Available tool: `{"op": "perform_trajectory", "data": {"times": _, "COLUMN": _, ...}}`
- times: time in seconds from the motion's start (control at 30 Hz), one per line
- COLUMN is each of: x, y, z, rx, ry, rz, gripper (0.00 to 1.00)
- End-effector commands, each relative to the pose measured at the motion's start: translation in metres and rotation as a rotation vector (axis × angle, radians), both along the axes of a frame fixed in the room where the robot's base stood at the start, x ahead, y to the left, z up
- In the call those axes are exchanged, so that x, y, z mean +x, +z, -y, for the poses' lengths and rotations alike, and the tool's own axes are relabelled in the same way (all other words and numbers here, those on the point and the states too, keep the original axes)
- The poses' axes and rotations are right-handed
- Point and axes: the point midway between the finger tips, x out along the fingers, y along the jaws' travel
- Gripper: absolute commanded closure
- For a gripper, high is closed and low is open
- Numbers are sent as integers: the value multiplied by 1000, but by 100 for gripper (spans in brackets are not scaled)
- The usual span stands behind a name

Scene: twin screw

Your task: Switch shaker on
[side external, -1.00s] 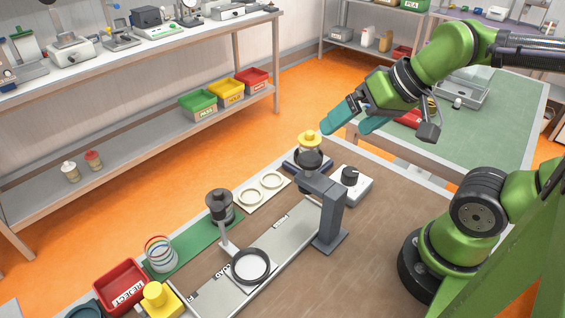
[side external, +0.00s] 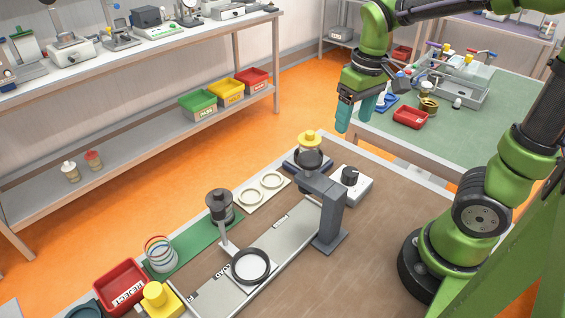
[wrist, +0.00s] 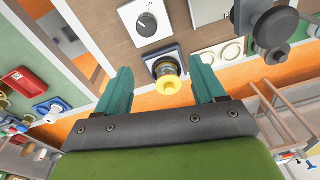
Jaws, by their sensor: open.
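A white box with a black dial knob (side external: 351,184) sits on the brown bench beside the grey stand; it also shows at the top of the wrist view (wrist: 145,22). Next to it, a jar with a yellow lid (side external: 309,137) stands on a dark blue base (side external: 296,164); in the wrist view the jar (wrist: 167,77) appears between my fingers in the picture. I cannot tell which of these is the shaker. My gripper (side external: 354,120) is open and empty, fingers pointing down, in the air above and behind the box and jar, touching nothing.
A grey stand (side external: 327,215) rises close beside the box and jar. A round clamp holder (side external: 219,206), a wire coil (side external: 160,253), a red reject bin (side external: 120,287) and a yellow button (side external: 155,295) lie along the bench. The front right of the bench is clear. A green table stands behind.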

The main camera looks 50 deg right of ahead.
Motion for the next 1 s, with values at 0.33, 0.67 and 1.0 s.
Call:
{"op": "perform_trajectory", "data": {"times": 0.33, "x": -6, "y": -11, "z": 16, "rx": -33, "ry": 107, "rz": -82, "gripper": 31}}
{"op": "perform_trajectory", "data": {"times": 0.67, "x": -7, "y": -81, "z": 15, "rx": -32, "ry": 105, "rz": -86, "gripper": 31}}
{"op": "perform_trajectory", "data": {"times": 1.0, "x": -6, "y": -145, "z": 16, "rx": -32, "ry": 103, "rz": -81, "gripper": 31}}
